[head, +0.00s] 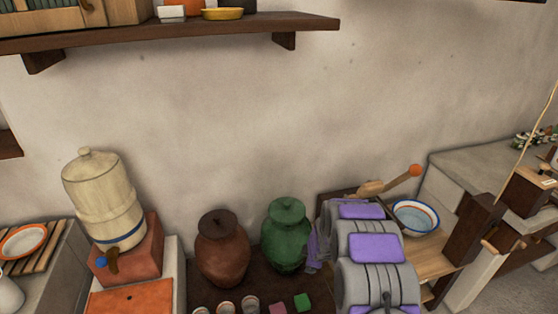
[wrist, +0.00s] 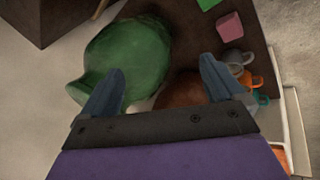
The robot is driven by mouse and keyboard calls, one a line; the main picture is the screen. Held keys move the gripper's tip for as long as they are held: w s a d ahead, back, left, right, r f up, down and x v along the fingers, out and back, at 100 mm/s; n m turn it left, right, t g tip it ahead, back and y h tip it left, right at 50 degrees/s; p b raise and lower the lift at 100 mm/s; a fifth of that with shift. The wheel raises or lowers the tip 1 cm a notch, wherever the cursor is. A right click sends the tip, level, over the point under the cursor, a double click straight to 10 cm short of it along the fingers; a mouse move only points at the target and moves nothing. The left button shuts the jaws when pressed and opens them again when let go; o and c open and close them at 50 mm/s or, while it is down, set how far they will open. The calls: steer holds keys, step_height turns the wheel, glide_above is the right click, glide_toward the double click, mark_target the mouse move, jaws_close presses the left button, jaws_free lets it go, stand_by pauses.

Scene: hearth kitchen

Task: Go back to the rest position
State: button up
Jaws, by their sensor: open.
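My gripper (wrist: 162,66) is open in the wrist view, its two blue-grey fingers spread with nothing held between them. The wrist camera looks down on a green jar (wrist: 125,50) at the left finger and a brown jar (wrist: 183,88), partly hidden by my gripper. In the head view my grey and purple arm is folded at the lower right, beside the lidded green jar (head: 286,242). The lidded brown jar (head: 222,252) stands left of it. My fingertips cannot be made out in the head view. I cannot tell whether a finger touches a jar.
A pink cube (head: 278,308), a green cube (head: 302,302) and several cups (head: 226,307) sit in front of the jars. A water dispenser (head: 104,200) stands left. A bowl (head: 415,216) lies right, behind my arm. A wall shelf (head: 170,32) juts out above; the wall between is bare.

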steer(key=s+d+r+m+h, duration=0.2)
steer(key=d+r+m, duration=0.15)
steer(key=r, duration=0.45)
steer(key=s+d+r+m+h, duration=0.2)
steer(key=d+r, duration=0.3)
steer(key=r, duration=0.4)
steer(key=s+d+r+m+g+h, duration=0.15)
steer(key=s+d+r+m, duration=0.25)
steer(key=s+r, duration=0.5)
steer(key=s+a+r+m+g, duration=0.1)
steer(key=s+r+m+g, duration=0.25)
steer(key=s, duration=1.55)
steer(key=s+a+r+m+g+y, duration=0.1)
steer(key=s+a, duration=0.3)
steer(key=s, duration=0.5)
steer(key=s+a+m+g+y, duration=0.1)
steer(key=s+a+y, duration=0.3)
steer(key=s, duration=0.4)
steer(key=shift+s+a+r, duration=0.4)
steer(key=shift+a, duration=0.35)
